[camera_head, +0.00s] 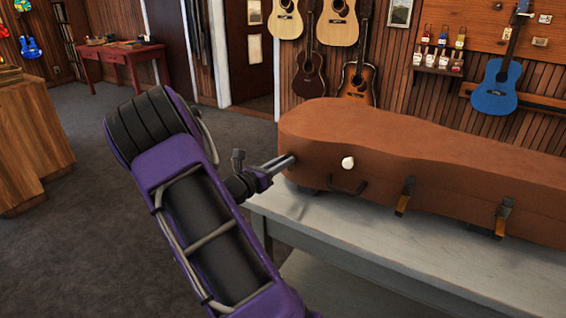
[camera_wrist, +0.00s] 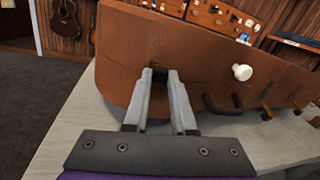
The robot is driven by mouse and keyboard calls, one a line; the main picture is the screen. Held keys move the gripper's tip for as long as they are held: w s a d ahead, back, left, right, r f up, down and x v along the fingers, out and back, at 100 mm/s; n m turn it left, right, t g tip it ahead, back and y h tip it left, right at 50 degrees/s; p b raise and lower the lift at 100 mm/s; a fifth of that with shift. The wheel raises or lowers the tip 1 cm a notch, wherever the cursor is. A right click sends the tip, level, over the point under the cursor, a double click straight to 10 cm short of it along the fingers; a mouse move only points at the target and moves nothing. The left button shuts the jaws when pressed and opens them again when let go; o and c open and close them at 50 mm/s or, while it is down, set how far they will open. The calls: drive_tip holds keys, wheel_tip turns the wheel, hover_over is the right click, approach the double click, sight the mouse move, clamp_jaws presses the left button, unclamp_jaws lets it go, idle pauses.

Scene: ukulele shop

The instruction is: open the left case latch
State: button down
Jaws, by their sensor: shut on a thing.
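A brown instrument case (camera_head: 420,155) lies closed on a pale grey table. My gripper (camera_head: 290,160) is at the left part of the case's front side. In the wrist view its two fingers (camera_wrist: 160,78) are shut on a small dark latch, the left case latch (camera_wrist: 158,72); the fingers hide much of it. In the head view this latch is hidden by my gripper. Two more latches, the middle one (camera_head: 405,196) and the right one (camera_head: 502,218), sit along the same side.
A white knob (camera_head: 348,163) and a dark handle (camera_head: 348,187) stick out from the case just right of my gripper. The grey table (camera_head: 340,235) has a bare strip in front of the case. Guitars hang on the back wall. A wooden counter (camera_head: 30,140) stands at the left; carpet between is clear.

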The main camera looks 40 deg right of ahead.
drive_tip(key=shift+s+a+f+m+h+b, duration=0.15)
drive_tip(key=shift+a+f+m+h+b, duration=0.35)
drive_tip(key=shift+h, duration=0.95)
drive_tip(key=shift+s+a+f+m+h+b, duration=0.15)
drive_tip(key=shift+f+m+h, duration=0.35)
drive_tip(key=shift+f+h, duration=0.65)
drive_tip(key=shift+s+a+f+m+h+b, duration=0.1)
drive_tip(key=shift+a+f+m+h+b, duration=0.3)
drive_tip(key=shift+h, duration=1.3)
drive_tip(key=c, duration=0.7)
unclamp_jaws()
drive_tip(key=shift+c, duration=0.2)
drive_tip(key=v, duration=1.7)
drive_tip(key=shift+f, duration=0.3)
